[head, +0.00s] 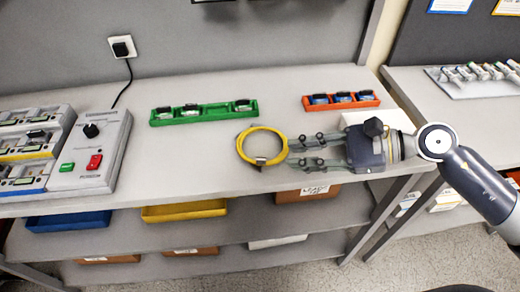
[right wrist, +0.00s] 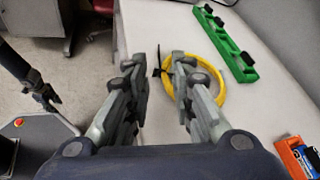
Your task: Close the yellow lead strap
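The yellow lead (head: 239,146) lies coiled in a ring on the grey bench, near its front edge. Its small strap (head: 260,161) sits on the front part of the ring in the head view. In the right wrist view the strap shows as a black piece (right wrist: 157,68) standing between the fingertips, beside the yellow coil (right wrist: 222,66). My right gripper (head: 291,154) is open, with its fingers pointing left and its tips at the coil's right side. I cannot tell whether the tips touch the lead or strap. I do not make out my left gripper.
A green holder (head: 216,111) and an orange holder (head: 347,104) stand behind the coil. A grey box with red and green switches (head: 92,150) stands at the left. Shelves with a blue bin (head: 68,221) and a yellow bin (head: 184,212) lie below.

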